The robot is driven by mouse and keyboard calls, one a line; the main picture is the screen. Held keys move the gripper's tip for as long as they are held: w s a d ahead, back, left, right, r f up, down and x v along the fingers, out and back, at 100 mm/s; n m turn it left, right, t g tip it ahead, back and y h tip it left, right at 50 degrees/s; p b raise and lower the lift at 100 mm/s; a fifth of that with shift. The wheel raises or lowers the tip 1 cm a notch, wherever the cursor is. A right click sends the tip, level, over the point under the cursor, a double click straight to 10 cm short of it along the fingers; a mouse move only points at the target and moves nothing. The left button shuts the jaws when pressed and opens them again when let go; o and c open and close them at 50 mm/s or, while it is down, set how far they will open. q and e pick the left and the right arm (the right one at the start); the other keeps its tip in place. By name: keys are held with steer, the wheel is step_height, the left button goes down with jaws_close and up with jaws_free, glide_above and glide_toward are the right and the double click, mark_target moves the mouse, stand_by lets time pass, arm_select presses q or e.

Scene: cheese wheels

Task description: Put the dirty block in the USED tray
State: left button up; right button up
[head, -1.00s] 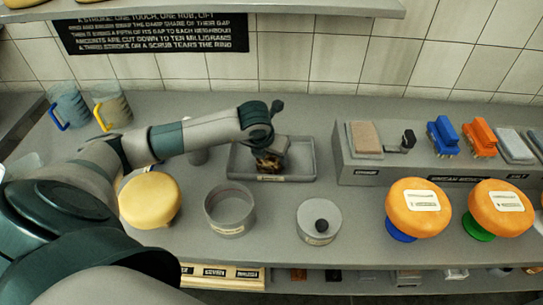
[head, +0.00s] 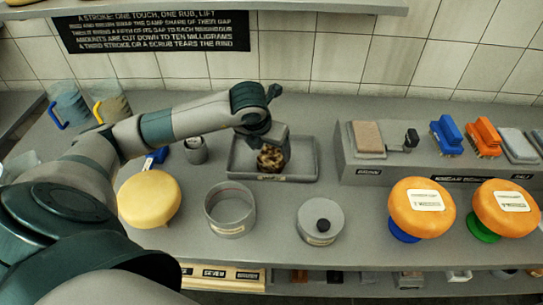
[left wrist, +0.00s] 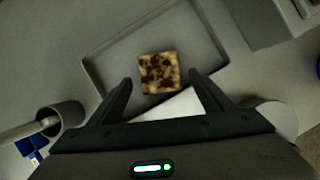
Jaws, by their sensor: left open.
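The dirty block (head: 270,157), pale with dark brown blotches, lies in the grey tray (head: 305,178) at the back middle. The tray's front label is too small to read surely. In the left wrist view the block (left wrist: 158,73) rests on the tray floor, clear of the walls of the tray (left wrist: 97,62). My left gripper (head: 264,140) is above the block, pointing down. In the left wrist view its two fingers (left wrist: 160,86) are spread apart and empty, with the block showing just beyond them. My right gripper is in neither view.
A yellow cheese wheel (head: 149,198), an open grey ring (head: 230,213) and a lidded grey pot (head: 320,221) stand in front. A grey cup (head: 195,150) is left of the tray. A rack (head: 400,172) with a tan block and coloured brushes and two orange wheels are right.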

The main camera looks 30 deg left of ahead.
arm_select(q)
steer(key=b+v, duration=0.1)
steer(key=v, duration=0.5)
steer(key=shift+s+r, duration=0.1)
stand_by(1.6)
